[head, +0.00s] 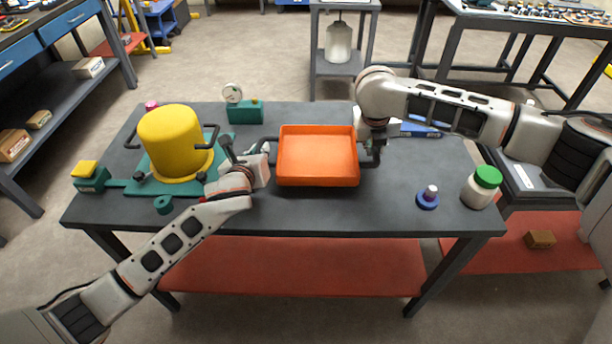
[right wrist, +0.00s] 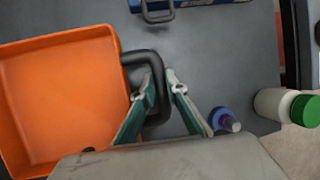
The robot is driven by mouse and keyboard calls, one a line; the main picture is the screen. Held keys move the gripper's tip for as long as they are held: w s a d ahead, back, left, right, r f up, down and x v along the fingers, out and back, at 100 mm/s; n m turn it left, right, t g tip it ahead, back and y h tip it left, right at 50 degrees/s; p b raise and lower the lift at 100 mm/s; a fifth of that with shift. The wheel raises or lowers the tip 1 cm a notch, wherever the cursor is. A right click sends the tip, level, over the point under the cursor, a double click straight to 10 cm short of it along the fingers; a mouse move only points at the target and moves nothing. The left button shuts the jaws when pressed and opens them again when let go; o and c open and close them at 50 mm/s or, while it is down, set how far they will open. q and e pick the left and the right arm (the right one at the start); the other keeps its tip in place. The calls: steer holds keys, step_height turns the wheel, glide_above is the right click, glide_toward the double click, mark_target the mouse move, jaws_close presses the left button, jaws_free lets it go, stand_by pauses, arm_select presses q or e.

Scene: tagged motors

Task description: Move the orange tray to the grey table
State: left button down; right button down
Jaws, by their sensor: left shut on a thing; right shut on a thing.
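The orange tray (head: 318,160) is empty and level, over the middle of a dark grey table (head: 330,213). I cannot tell whether it touches the tabletop. It has a dark handle on each side. My left gripper (head: 266,155) is shut on the left handle, its fingers partly hidden. My right gripper (head: 374,148) is shut on the right handle; in the right wrist view its fingers (right wrist: 160,80) are around the dark handle (right wrist: 150,62), beside the tray (right wrist: 65,95).
A yellow motor housing (head: 173,140) stands on a green base at left. A white jar with green lid (head: 482,187) and a blue part (head: 428,198) are at right. A blue item (head: 422,130) lies behind. A small grey table (head: 345,68) and a larger one (head: 520,20) stand further back.

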arm_select(q)
steer(key=shift+f, duration=0.15)
arm_select(e)
steer(key=shift+f, duration=0.15)
